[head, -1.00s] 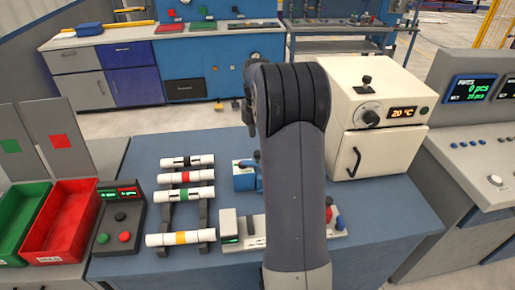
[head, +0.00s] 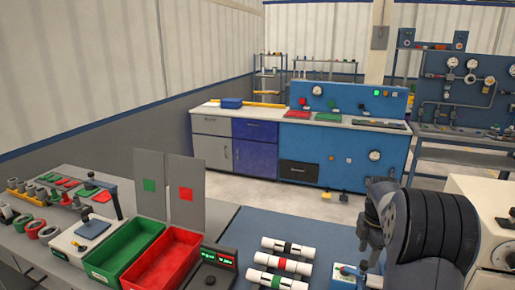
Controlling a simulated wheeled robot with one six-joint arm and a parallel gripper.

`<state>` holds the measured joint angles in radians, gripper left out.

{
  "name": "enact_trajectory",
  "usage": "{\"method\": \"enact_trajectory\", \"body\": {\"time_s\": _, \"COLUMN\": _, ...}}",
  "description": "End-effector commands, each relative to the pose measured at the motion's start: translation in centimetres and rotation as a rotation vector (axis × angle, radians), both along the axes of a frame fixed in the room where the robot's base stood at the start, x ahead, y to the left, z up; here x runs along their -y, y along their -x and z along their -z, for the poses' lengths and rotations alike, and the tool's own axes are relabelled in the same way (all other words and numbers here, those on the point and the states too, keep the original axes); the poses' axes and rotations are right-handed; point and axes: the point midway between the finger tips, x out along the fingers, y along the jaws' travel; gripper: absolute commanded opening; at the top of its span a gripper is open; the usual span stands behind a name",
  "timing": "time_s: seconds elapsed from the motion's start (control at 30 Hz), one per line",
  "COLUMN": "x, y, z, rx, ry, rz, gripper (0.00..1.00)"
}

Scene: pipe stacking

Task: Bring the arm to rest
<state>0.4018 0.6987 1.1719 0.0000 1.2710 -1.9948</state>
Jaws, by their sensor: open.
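My arm (head: 428,235) shows at the lower right of the head view as a dark bent joint above the blue bench. A narrower dark link (head: 372,215) sits at its left side. The fingertips of my gripper do not show, so its jaws are not in view. White pipes lie across a rack left of the arm: one with a black band (head: 305,251), one with a red band (head: 302,266) and one with a green band (head: 293,286), cut by the lower edge.
A green bin (head: 125,250) and a red bin (head: 165,262) stand left of the pipes, with a display box (head: 222,258) beside them. A small blue device (head: 345,272) is close to my arm's left side. A cream oven (head: 485,225) is close at its right. Bare bench (head: 262,225) lies behind the pipes.

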Motion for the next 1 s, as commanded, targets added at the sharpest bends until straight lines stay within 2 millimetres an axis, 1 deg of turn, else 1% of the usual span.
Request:
{"method": "enact_trajectory", "body": {"time_s": 0.03, "x": 0.0, "y": 0.1, "z": 1.0, "rx": -0.004, "ry": -0.002, "rz": 0.0, "gripper": 0.46}}
{"method": "enact_trajectory", "body": {"time_s": 0.2, "x": 0.0, "y": 0.1, "z": 3.9, "rx": -0.004, "ry": -0.002, "rz": 0.0, "gripper": 0.46}}
{"method": "enact_trajectory", "body": {"time_s": 0.37, "x": 0.0, "y": 0.1, "z": 5.7, "rx": -0.002, "ry": -0.001, "rz": 0.0, "gripper": 0.46}}
{"method": "enact_trajectory", "body": {"time_s": 0.63, "x": -0.1, "y": 0.2, "z": 5.6, "rx": 0.0, "ry": 0.0, "rz": 0.034, "gripper": 0.46}}
{"method": "enact_trajectory", "body": {"time_s": 0.87, "x": -0.1, "y": 0.2, "z": 5.6, "rx": 0.0, "ry": 0.0, "rz": 0.032, "gripper": 0.46}}
{"method": "enact_trajectory", "body": {"time_s": 1.0, "x": 0.0, "y": 0.0, "z": 5.6, "rx": 0.0, "ry": 0.0, "rz": 0.003, "gripper": 0.46}}
